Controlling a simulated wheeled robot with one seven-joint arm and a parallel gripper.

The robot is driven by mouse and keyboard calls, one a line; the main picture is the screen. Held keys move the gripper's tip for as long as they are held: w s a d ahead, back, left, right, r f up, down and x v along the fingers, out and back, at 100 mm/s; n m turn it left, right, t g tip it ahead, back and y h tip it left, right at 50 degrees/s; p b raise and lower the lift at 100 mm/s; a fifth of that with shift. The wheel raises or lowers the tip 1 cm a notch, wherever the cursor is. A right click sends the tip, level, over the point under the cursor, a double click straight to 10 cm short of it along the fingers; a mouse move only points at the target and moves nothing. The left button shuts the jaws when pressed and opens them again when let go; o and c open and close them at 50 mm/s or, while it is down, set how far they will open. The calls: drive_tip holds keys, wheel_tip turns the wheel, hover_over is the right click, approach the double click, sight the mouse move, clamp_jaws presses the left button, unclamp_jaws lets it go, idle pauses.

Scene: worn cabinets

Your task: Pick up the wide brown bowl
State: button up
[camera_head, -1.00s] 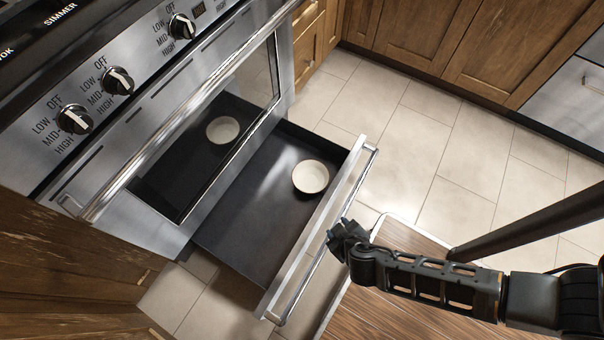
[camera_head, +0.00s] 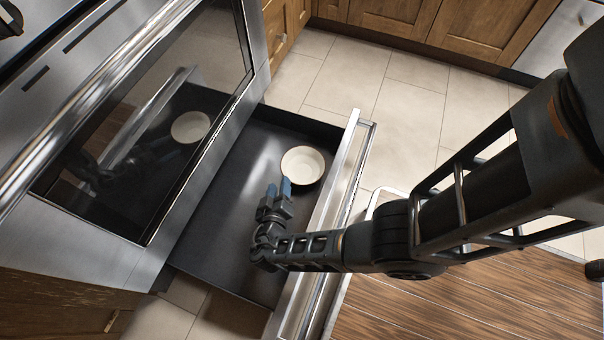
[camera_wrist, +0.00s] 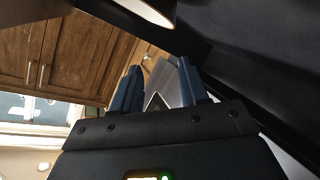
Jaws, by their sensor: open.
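A round, cream-coloured bowl (camera_head: 303,167) sits upright in the open drawer, toward its far right corner. My gripper (camera_head: 279,186) reaches over the front of the drawer, with its blue fingers pointing at the near-left edge of the bowl. The fingers are apart with nothing between them. Whether a fingertip touches the rim, I cannot tell. In the wrist view, part of the bowl (camera_wrist: 151,10) shows at the top edge, beyond the two spread fingers (camera_wrist: 158,82); the rest of it is cut off.
The dark drawer (camera_head: 225,215) under the oven is pulled out, with a metal front and handle (camera_head: 350,185). The oven door glass (camera_head: 150,120) reflects the bowl and gripper. Tiled floor (camera_head: 400,110) is open beyond the drawer. Wooden cabinets (camera_head: 390,25) stand at the back.

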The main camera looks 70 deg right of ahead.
wheel_tip(320, 180, down, 4)
drive_tip(key=b, duration=0.2)
drive_tip(key=shift+b, duration=0.4)
drive_tip(key=shift+d+f, duration=0.15)
drive_tip(key=b, duration=0.2)
approach(285, 163)
drive_tip(key=x, duration=0.4)
drive_tip(key=shift+d+f, duration=0.1)
drive_tip(key=shift+d, duration=0.05)
clamp_jaws()
